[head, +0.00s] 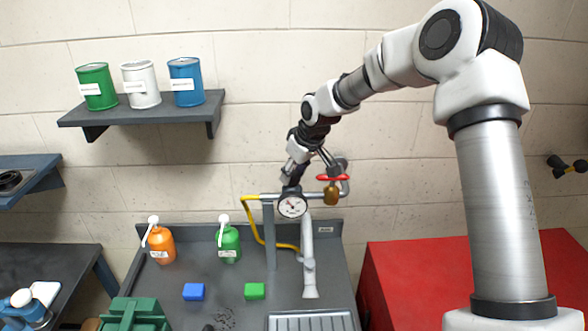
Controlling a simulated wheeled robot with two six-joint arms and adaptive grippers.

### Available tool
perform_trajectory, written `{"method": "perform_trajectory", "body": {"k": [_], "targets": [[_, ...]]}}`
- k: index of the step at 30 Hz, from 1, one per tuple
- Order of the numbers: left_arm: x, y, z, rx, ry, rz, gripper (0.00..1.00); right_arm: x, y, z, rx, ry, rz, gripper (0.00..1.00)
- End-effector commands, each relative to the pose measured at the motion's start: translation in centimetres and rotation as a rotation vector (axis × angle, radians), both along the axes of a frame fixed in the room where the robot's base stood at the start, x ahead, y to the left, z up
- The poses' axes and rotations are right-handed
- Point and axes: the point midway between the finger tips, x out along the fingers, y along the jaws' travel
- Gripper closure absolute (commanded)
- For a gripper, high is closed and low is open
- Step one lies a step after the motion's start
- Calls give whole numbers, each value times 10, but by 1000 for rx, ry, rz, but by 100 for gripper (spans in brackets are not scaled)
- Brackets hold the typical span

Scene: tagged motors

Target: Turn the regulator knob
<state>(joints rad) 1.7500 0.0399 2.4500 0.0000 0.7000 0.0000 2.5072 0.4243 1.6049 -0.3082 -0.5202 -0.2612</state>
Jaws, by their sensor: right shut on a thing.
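The regulator knob (336,178) is a red handwheel on top of a brass valve body (331,195), on a grey pipe above the work surface. A round white-faced gauge (292,206) sits on the same pipe to its left. My right gripper (327,165) reaches down from the upper right and is shut on the red knob from above. The fingers are small and dark here, and their exact contact is hard to make out. My left gripper is out of view.
A yellow hose (254,222) hangs left of the gauge. Orange (160,246) and green (229,246) pump bottles, a blue block (194,292) and a green block (254,291) stand on the dark bench. A red cabinet (405,285) is at right; a shelf (140,109) holds cans.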

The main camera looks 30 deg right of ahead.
Motion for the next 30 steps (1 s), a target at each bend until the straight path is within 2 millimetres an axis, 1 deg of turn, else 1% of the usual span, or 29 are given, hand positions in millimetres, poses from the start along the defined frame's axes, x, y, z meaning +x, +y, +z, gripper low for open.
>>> {"method": "perform_trajectory", "body": {"k": [9,23,24,25,26,30], "targets": [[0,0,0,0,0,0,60,-1,0,-3,1,4,109,92],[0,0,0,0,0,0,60,-1,0,-3,0,5,125,92],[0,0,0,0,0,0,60,-1,0,-3,0,5,125,47],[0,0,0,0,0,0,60,-1,0,-2,0,5,125,36],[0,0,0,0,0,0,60,-1,0,-2,0,4,125,33],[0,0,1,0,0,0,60,0,0,-1,-1,3,125,33]]}}
